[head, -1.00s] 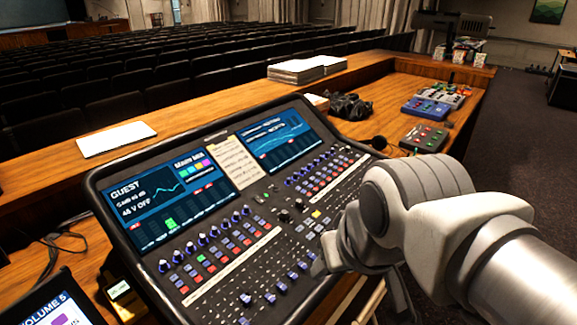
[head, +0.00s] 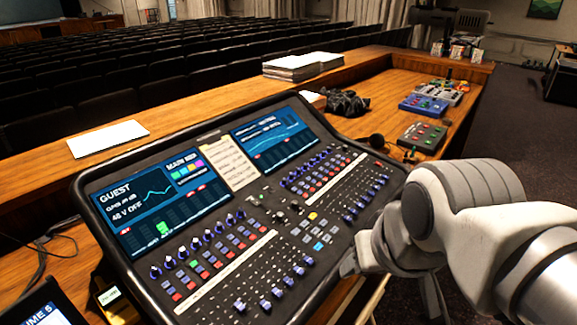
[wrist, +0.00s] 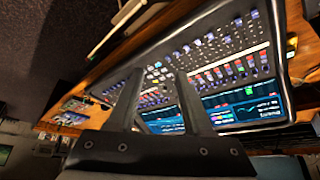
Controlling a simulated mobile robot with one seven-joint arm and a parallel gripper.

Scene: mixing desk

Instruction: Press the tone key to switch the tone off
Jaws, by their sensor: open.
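The mixing console (head: 90,205) lies tilted on the desk, with rows of small keys, knobs and faders. The labels are too small to read, so I cannot tell which is the tone key. My gripper (head: 348,264) is at the console's right front edge, right of the pale blue keys. In the wrist view my gripper (wrist: 160,76) has its two fingers apart with nothing between them, and the console shows beyond them. I see no contact with a key.
Two screens (head: 160,205) and a paper note (head: 233,163) sit at the console's top. Small pedal-like boxes (head: 422,137), a black bundle (head: 346,103) and a paper stack (head: 302,66) lie behind it. A tablet (head: 45,308) is at lower left.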

